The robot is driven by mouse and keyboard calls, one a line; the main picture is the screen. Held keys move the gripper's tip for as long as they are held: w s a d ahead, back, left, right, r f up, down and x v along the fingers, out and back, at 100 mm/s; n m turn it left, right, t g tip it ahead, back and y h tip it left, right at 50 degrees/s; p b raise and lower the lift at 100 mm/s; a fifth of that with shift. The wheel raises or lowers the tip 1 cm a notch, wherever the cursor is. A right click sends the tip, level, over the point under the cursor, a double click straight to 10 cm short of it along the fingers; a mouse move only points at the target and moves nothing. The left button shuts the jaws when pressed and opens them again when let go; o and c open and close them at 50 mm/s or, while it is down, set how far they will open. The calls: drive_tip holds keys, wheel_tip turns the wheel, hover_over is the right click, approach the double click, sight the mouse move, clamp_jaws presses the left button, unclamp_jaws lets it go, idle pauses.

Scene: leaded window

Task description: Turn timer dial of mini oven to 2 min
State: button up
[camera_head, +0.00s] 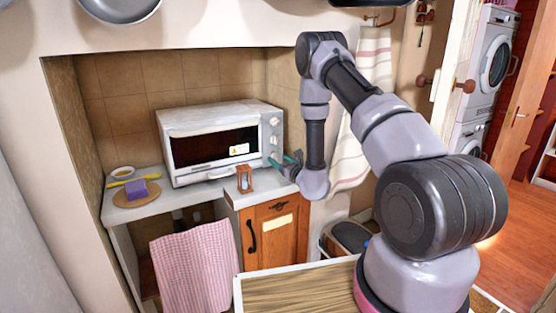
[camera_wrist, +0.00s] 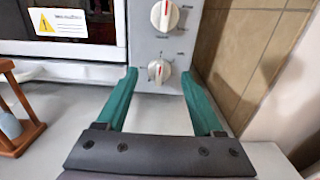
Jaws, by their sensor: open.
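The white mini oven (camera_head: 215,140) stands on the counter in the alcove, its door shut. Its control panel on the right side of the front carries several round dials in the head view. In the wrist view two dials show: an upper dial (camera_wrist: 165,15) and a lower dial (camera_wrist: 159,71), each white with a red pointer mark. The lower dial's pointer is roughly upright; the printed scale is too small to read. My gripper (camera_wrist: 157,88) is open, its two green fingers pointing at the panel on either side of the lower dial, not visibly touching it.
A small wooden sand-timer-like stand (camera_head: 244,178) is on the counter left of my gripper. A purple block (camera_head: 137,188) lies on a round board at the left. The tiled wall (camera_wrist: 250,50) is close on the right of the oven.

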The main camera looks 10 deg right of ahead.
drive_tip(key=shift+x, duration=0.8)
clamp_jaws()
drive_tip(key=shift+m, duration=0.3)
drive_tip(key=m, duration=0.4)
drive_tip(key=shift+d, duration=0.15)
drive_tip(key=m, duration=0.6)
drive_tip(key=shift+f, duration=0.1)
